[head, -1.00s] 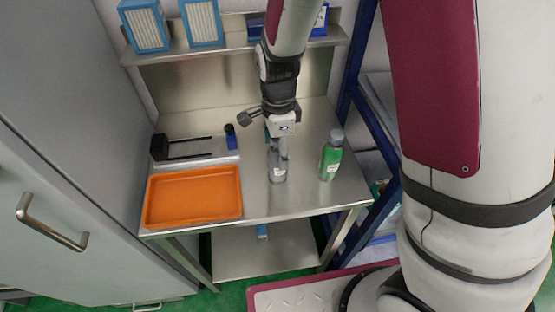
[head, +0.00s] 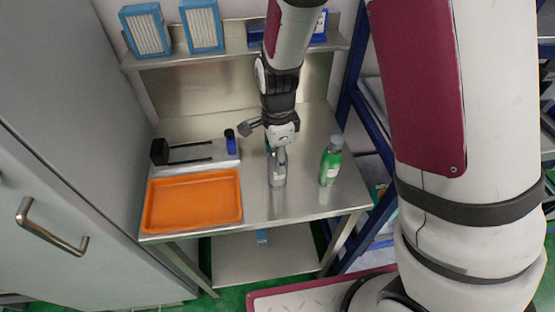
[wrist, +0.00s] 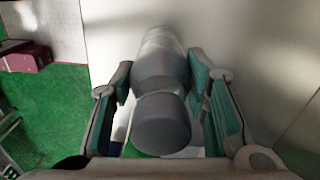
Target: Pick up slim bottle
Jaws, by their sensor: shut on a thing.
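The slim bottle (head: 278,180) is greyish and clear, with a grey cap (wrist: 162,130) that shows in the wrist view. It is upright in the middle of the steel table (head: 262,206). My gripper (head: 277,150) comes down on it from above and is shut on its upper part. In the wrist view the green-padded fingers lie on either side of the bottle (wrist: 160,60). The fingers hide part of the bottle in the head view, and I cannot tell whether its base touches the table.
A green bottle with a grey cap (head: 331,162) stands to the right. An orange tray (head: 192,229) is at the left front, with a black forked holder (head: 160,152) and a small blue bottle (head: 230,141) behind it. A shelf (head: 232,50) with blue-framed filters (head: 147,32) runs above the back.

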